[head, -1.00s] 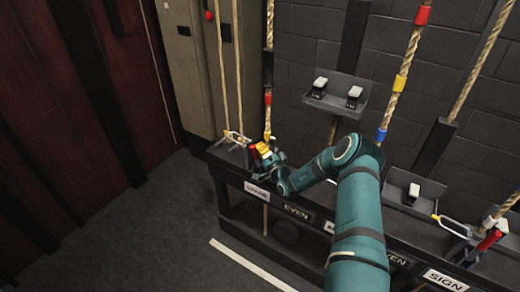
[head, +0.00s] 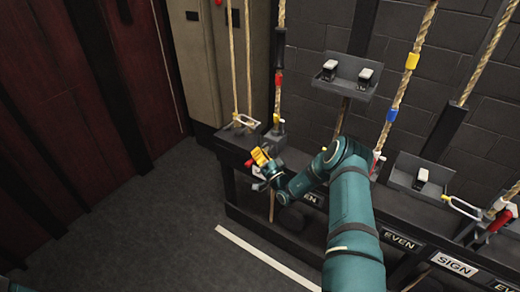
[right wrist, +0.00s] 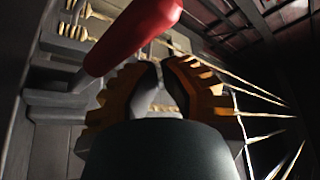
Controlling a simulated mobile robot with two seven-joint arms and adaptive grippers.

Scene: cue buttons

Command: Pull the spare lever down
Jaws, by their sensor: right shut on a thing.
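In the right wrist view the red handle (right wrist: 135,35) slants close across the orange fingers of my right gripper (right wrist: 160,80). The exact contact is hard to see in the dark view. My left gripper is not in view.
The rail (head: 300,232) carries labels such as SIGN (head: 455,264) and another red lever (head: 497,220) at right. Ropes (head: 402,90) rise along the brick wall. A wall shelf (head: 345,80) holds two switches. Floor at left is clear.

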